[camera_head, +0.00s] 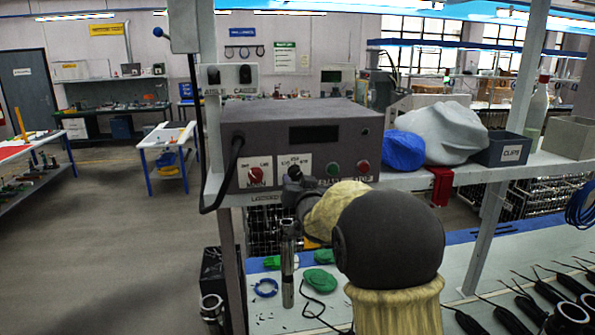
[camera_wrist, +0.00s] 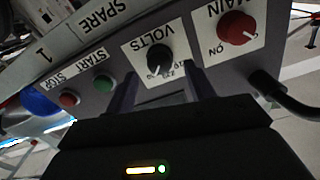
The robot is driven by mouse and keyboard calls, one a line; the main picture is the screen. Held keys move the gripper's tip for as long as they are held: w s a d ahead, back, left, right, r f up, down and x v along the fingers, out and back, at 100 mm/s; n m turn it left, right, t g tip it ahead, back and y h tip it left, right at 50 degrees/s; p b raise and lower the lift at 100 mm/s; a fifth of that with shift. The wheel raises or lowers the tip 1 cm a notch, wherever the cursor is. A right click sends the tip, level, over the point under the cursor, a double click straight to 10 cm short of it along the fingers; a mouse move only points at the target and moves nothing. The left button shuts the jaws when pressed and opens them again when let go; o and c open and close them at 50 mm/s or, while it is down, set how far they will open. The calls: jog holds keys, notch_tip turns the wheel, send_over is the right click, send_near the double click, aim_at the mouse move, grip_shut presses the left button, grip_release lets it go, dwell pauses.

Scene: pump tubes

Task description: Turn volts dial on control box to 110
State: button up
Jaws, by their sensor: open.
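The control box (camera_head: 345,130) is a dark grey box on a shelf. Its front carries a red MAIN dial (camera_head: 256,174), a black VOLTS dial (camera_head: 295,172), and green and red buttons. In the wrist view the VOLTS dial (camera_wrist: 158,60) sits on a white label, with its white pointer toward the printed numbers; the exact setting is too small to read. My gripper (camera_wrist: 160,85) is open, its two fingers pointing at the panel on either side of the VOLTS dial. The dial does not look clamped. In the head view my wrist hides part of the panel's lower edge.
The red MAIN dial (camera_wrist: 237,27) is close to one finger, and the green button (camera_wrist: 103,83) is close to the other. A blue bundle (camera_head: 404,150), a grey bag (camera_head: 440,132) and a CLAMPS bin (camera_head: 506,150) stand right of the box. A black cable (camera_head: 234,165) hangs at its left.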

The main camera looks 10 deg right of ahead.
aim_at(296, 175)
jog(key=shift+w+p, duration=0.65)
jog(key=shift+w, duration=0.9)
jog(key=c, duration=1)
